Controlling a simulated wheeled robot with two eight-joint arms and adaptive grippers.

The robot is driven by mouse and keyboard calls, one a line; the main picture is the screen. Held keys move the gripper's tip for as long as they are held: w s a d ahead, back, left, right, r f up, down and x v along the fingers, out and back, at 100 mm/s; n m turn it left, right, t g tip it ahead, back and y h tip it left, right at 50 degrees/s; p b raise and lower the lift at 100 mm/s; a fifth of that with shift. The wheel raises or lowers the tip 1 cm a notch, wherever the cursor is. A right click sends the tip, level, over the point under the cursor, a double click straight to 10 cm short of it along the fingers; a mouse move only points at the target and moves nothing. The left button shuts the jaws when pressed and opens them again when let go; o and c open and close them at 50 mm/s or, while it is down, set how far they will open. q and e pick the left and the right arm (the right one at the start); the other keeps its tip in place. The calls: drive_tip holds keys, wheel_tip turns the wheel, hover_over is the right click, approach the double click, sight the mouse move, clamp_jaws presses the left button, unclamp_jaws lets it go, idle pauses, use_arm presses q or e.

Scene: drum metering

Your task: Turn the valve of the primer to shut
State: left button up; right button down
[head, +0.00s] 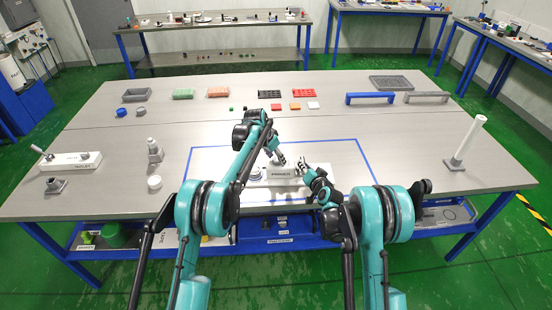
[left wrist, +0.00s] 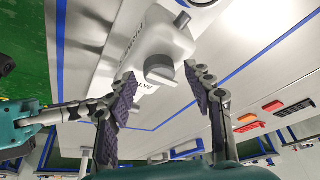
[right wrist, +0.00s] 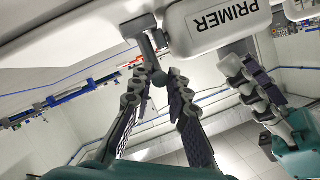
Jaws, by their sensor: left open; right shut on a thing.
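The primer (head: 284,173) is a white container lying in the blue-taped area, and its label also shows in the right wrist view (right wrist: 232,24). My right gripper (right wrist: 160,72) is shut on a grey stem-like part (right wrist: 147,36) at the primer's end. Whether this part is the valve is unclear. My left gripper (head: 281,159) is open above the primer. In the left wrist view a grey round knob (left wrist: 160,69) shows between its spread fingers, near lettering that reads "VALVE". I cannot tell whether the fingers touch it. The arms hide part of the primer.
A white post (head: 469,138) stands at the right. Trays (head: 286,93) and a blue handle-shaped bar (head: 370,98) lie at the back.

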use_arm(q)
drive_tip(key=shift+w+f, duration=0.1)
drive_tip(key=shift+f, duration=0.1)
drive_tip(key=shift+c, duration=0.2)
drive_tip(key=c, duration=1.1)
drive_tip(key=shift+m, duration=0.3)
drive_tip(key=shift+w+m+g+h, duration=0.1)
drive_tip(key=shift+m+g+h, duration=0.3)
drive_tip(key=shift+m, duration=0.9)
drive_tip(key=shift+w+m+g+h, duration=0.1)
drive_tip(key=shift+m+g+h, duration=0.3)
drive_tip(key=shift+m, duration=0.9)
